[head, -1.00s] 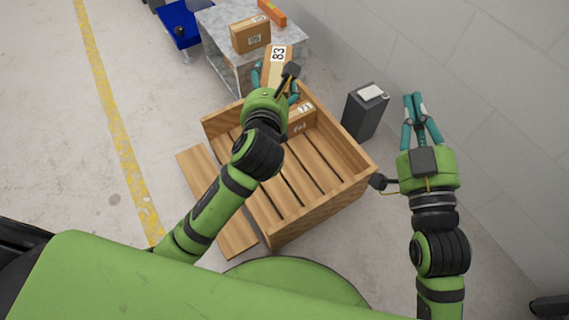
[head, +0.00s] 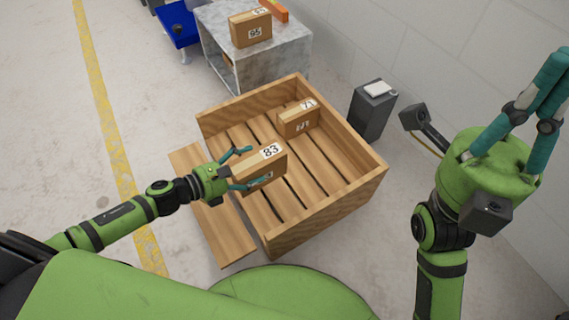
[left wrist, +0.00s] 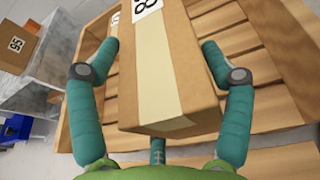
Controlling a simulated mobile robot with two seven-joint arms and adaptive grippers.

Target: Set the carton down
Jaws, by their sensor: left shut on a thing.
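The brown carton marked 83 (head: 264,170) is between the fingers of my left gripper (head: 246,168), which is shut on it. In the head view they are over the left part of the open wooden crate (head: 330,211). In the left wrist view the carton (left wrist: 190,60) fills the space between the teal fingers (left wrist: 160,48), with crate slats around it. I cannot tell whether its underside touches the slats. My right gripper (head: 553,70) is empty, raised at the right edge; its finger gap is unclear.
Another carton, marked 71 (head: 297,121), stands inside the crate at its far side. A grey table (head: 291,45) behind holds a carton marked 95 (head: 250,29) and an orange item (head: 274,9). A dark bin (head: 371,112) stands right of the crate. The crate's near slats are bare.

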